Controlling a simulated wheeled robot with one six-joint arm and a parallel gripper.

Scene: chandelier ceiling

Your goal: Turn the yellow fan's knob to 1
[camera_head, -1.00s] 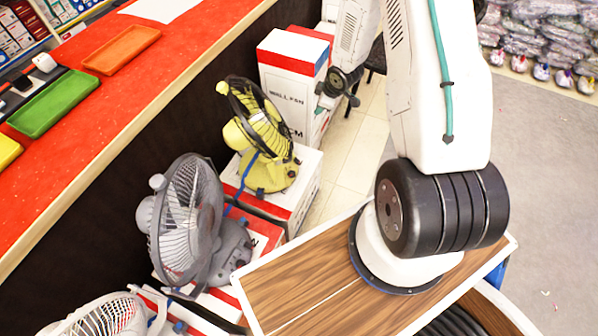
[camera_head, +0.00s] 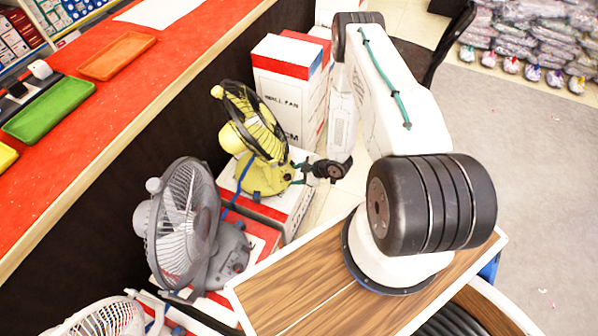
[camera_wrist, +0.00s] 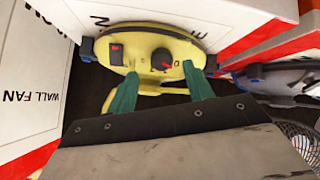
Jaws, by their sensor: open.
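The yellow fan (camera_head: 262,178) stands on a white and red box in the head view, with a dark wire cage and a yellow base. In the wrist view its yellow base panel (camera_wrist: 145,42) shows a round dark knob (camera_wrist: 162,60) and a dark switch with red (camera_wrist: 117,54) to the left of it. My gripper (camera_wrist: 160,82) has two green fingers, spread apart and empty, pointing at the panel with the knob between and just beyond their tips. In the head view my gripper (camera_head: 298,172) is beside the fan base. The knob's setting is too small to read.
A grey fan (camera_head: 190,230) stands nearer on another box, and a white fan (camera_head: 105,318) is at the bottom left. A wall fan box (camera_head: 283,85) stands behind the yellow fan. The red counter (camera_head: 110,110) runs along the left.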

